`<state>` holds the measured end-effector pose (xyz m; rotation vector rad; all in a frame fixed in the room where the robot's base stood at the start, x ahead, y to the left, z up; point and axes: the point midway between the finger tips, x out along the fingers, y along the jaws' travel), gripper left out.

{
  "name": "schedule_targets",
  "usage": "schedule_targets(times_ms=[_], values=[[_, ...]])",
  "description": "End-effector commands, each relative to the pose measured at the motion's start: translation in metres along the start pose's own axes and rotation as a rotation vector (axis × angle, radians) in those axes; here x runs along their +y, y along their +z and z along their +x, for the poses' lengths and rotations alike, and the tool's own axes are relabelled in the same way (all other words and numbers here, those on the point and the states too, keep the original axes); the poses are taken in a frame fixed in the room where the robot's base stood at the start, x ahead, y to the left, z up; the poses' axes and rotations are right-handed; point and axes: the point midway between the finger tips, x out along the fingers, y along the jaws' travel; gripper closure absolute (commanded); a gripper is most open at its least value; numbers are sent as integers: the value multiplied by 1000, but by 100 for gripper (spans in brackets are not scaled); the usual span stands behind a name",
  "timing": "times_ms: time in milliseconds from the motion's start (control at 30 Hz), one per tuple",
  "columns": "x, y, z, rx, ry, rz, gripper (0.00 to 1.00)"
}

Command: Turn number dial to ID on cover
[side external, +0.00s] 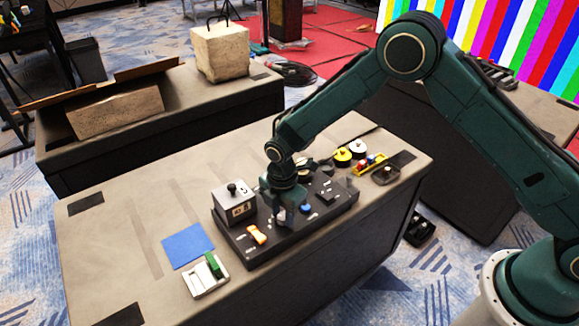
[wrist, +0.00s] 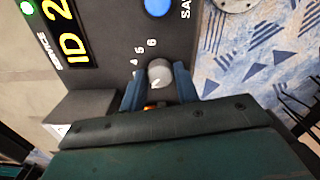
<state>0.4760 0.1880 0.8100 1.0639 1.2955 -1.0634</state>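The number dial (wrist: 159,73) is a round grey knob on the dark panel (wrist: 115,45) in the wrist view. The digits 4, 5 and 6 show around it; the rest of its scale is hidden. My gripper (wrist: 160,78) has one finger on each side of the knob, with no clear gap, and looks shut on it. In the side view my gripper (side external: 286,207) is down at the panel and hides the dial. The grey box-shaped cover (side external: 234,203) has a black knob on top and a label too small to read surely. A yellow "ID 2" (wrist: 72,38) shows in the wrist view.
A blue button (wrist: 158,7) and a green light (wrist: 27,7) are on the panel. An orange switch (side external: 257,234), a blue sheet (side external: 187,246) and a white tray (side external: 206,278) with a green piece lie nearby. Yellow and white reels (side external: 343,156) stand behind.

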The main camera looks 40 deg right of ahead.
Motion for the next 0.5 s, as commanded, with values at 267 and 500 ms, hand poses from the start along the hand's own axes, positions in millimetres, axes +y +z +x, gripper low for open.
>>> schedule_targets(times_ms=[267,500], values=[[0,0,0,0,0,2,94],[0,0,0,0,0,40,94]])
